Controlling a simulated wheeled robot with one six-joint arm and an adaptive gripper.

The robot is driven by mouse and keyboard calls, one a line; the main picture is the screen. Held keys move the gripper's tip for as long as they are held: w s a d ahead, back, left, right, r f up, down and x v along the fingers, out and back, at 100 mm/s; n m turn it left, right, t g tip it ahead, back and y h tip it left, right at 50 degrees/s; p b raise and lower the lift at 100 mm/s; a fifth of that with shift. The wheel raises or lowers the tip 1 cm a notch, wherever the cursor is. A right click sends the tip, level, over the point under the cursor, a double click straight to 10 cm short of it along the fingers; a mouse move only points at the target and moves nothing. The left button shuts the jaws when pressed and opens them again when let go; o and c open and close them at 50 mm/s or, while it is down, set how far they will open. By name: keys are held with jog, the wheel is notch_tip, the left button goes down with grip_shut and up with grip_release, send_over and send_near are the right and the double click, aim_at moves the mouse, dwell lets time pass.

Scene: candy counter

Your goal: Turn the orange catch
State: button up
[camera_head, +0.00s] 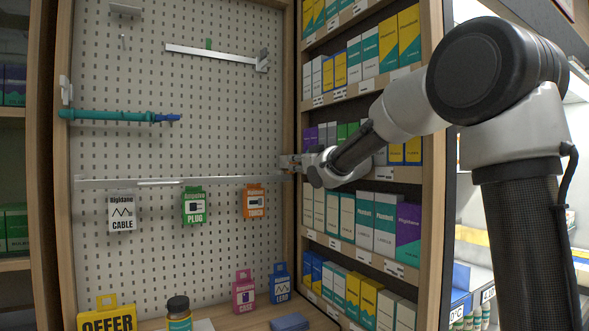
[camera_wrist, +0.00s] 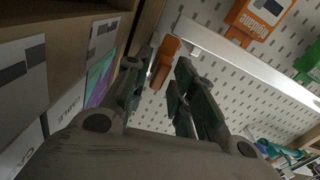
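The orange catch (camera_wrist: 163,62) shows in the wrist view at the end of the white rail (camera_wrist: 235,62), against the pegboard. It looks like a small elongated orange block, tilted in that picture. My gripper (camera_wrist: 164,58) has its two dark fingers apart, one on each side of the catch; I cannot tell whether either touches it. In the head view my gripper (camera_head: 291,163) is at the right edge of the pegboard, by the right end of the long rail (camera_head: 130,183). The catch is not clearly visible there.
Orange (camera_head: 255,202), green (camera_head: 194,206) and white (camera_head: 122,211) packs hang below the rail. Shelves of boxes (camera_head: 365,220) stand close on the right of my gripper. A teal rod (camera_head: 105,116) and an upper white bar (camera_head: 210,53) are on the pegboard (camera_head: 190,90).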

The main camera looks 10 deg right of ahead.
grip_shut()
jog(key=shift+n, duration=1.6)
jog(key=n, duration=0.6)
